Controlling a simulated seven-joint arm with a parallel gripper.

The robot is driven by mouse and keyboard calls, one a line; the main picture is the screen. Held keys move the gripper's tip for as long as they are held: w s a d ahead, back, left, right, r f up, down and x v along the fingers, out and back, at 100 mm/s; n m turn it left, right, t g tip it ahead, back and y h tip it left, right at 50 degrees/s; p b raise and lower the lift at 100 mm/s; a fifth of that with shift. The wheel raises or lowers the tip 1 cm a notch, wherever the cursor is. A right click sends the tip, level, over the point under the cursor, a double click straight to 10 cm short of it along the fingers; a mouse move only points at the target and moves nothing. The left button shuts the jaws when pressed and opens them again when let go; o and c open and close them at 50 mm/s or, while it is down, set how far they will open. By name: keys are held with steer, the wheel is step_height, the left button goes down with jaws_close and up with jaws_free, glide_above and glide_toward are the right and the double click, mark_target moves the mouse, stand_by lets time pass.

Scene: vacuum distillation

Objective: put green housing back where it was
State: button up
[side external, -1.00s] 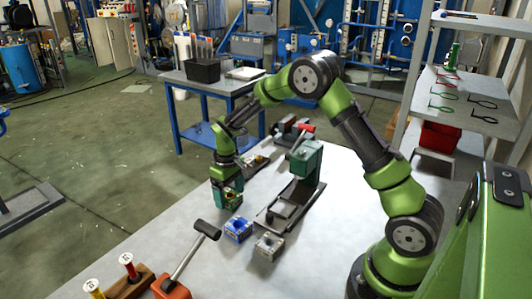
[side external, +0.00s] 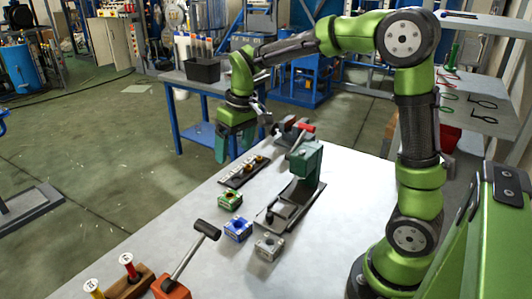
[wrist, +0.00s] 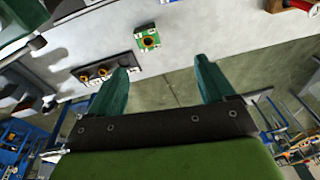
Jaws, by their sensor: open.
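The green housing (side external: 230,199) is a small square block with a round hole. It sits flat on the grey table, at the left end of a row with a blue housing (side external: 238,229) and a grey housing (side external: 269,246). It also shows in the wrist view (wrist: 149,41), beyond my fingertips and apart from them. My gripper (side external: 221,158) is raised well above the table, behind and above the green housing. In the wrist view my gripper (wrist: 169,70) has its two teal fingers spread wide with nothing between them.
A dark strip with several round brass parts (side external: 244,171) lies behind the green housing. A green press (side external: 305,165) stands to the right on a dark base. A hammer-like tool (side external: 190,255) and a wooden block with red and yellow handles (side external: 127,286) are at the front left.

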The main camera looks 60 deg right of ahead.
steer(key=s+a+r+m+t, duration=0.1)
steer(key=s+a+r+t, duration=0.1)
steer(key=s, duration=0.7)
steer(key=s+a+r+m+t+y, duration=0.1)
steer(key=s+a+r+m+t, duration=0.1)
steer(key=s, duration=0.7)
steer(key=shift+a+r+t, duration=0.15)
steer(key=shift+a+t, duration=0.45)
